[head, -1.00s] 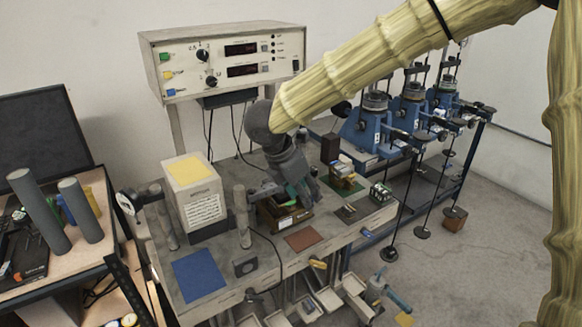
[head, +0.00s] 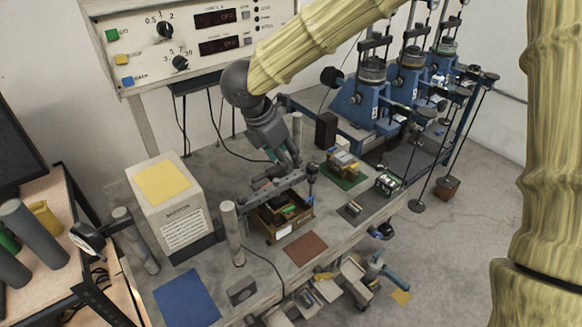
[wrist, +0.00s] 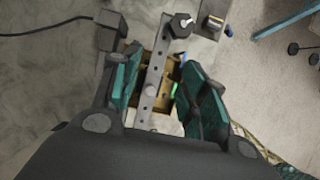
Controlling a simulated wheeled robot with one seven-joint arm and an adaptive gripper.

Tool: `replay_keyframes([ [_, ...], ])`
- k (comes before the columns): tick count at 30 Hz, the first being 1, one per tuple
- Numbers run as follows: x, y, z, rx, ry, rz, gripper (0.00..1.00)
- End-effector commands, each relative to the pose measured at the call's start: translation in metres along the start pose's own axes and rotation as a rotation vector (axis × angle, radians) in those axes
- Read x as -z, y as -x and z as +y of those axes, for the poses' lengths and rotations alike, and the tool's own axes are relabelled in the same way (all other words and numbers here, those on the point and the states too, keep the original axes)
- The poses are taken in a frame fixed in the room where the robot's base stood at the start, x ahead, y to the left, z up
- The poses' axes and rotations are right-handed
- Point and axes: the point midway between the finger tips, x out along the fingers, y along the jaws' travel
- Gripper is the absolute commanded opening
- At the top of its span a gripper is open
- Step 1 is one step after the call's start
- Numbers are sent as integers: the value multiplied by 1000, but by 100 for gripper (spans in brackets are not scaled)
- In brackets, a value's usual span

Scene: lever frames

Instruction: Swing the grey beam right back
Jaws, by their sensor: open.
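The grey beam (head: 279,184) is a flat bar with holes, lying roughly level above an open brown box on the bench. A dark knob (head: 312,172) is at its right end. My gripper (head: 284,164) is over the beam from behind, fingers pointing down. In the wrist view the beam (wrist: 152,82) runs lengthwise between the two spread green fingers of my gripper (wrist: 160,75). The left finger is nearer to it; a gap shows on the right. I cannot tell whether the left finger touches.
The brown box (head: 268,232) holds small parts. A grey post (head: 231,232) stands to its left, beside the white block (head: 170,208) with a yellow top. A dark block (head: 326,130) stands behind to the right. The brown mat (head: 305,248) in front is bare.

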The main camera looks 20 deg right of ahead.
Motion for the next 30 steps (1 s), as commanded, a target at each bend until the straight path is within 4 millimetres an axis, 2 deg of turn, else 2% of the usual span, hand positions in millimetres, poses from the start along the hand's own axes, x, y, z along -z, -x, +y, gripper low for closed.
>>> replay_keyframes([
  [6, -3, -42, 9, 14, 3, 4, 44],
  [12, -3, -72, 12, 16, 3, 4, 44],
  [21, -4, -91, 11, 14, 1, 4, 44],
  [29, -3, -92, 11, 14, 2, 4, 44],
  [30, -3, -92, 11, 14, 2, 4, 38],
])
